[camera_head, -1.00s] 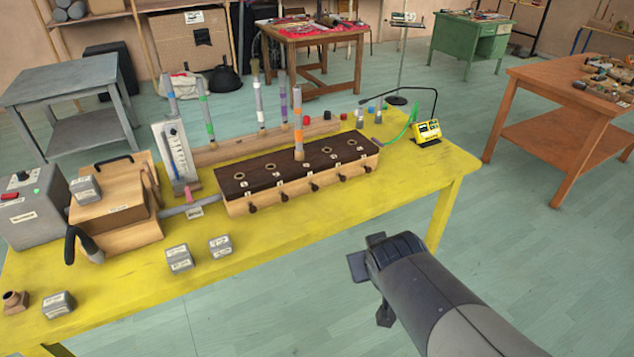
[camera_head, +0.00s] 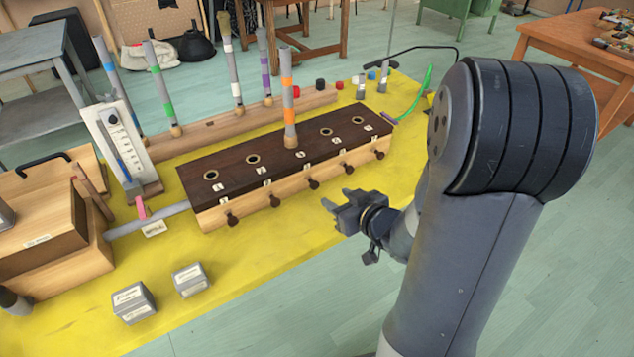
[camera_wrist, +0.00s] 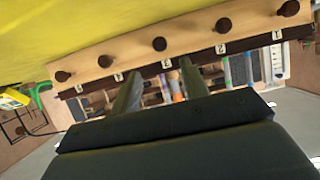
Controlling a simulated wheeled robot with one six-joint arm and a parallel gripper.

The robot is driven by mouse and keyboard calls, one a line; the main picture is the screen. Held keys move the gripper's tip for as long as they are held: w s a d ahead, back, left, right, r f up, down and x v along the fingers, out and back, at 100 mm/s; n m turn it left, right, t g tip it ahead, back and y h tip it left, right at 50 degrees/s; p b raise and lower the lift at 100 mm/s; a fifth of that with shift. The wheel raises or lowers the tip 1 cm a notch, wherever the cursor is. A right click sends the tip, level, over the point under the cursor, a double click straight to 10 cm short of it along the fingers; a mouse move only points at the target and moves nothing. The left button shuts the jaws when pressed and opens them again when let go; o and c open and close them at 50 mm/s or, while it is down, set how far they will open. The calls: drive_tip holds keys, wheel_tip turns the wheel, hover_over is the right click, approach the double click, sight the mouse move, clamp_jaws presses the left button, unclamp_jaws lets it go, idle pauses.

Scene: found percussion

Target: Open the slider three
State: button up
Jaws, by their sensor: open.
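The long wooden wind chest (camera_head: 300,188) has a dark top with a row of holes and a row of dark slider knobs along its front. The middle knob, slider three (camera_head: 313,183), sticks out of the front face; it also shows in the wrist view (camera_wrist: 159,44). A grey pipe with orange bands (camera_head: 289,100) stands upright at the middle hole. My gripper (camera_head: 337,199) is open and empty, in front of the chest and apart from the knobs. In the wrist view its fingers (camera_wrist: 160,69) point toward the chest, roughly either side of the middle knob's line.
The yellow table (camera_head: 250,262) bears two grey weights (camera_head: 133,302) at front left, a bellows box (camera_head: 45,225) at left and a pressure gauge (camera_head: 122,148). More pipes stand along a wooden rail (camera_head: 225,124) behind. The tabletop before the chest is clear.

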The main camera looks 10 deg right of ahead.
sight(316, 185)
drive_tip(key=b+x, duration=0.1)
drive_tip(key=x, duration=0.9)
drive_tip(key=shift+c, duration=0.4)
clamp_jaws()
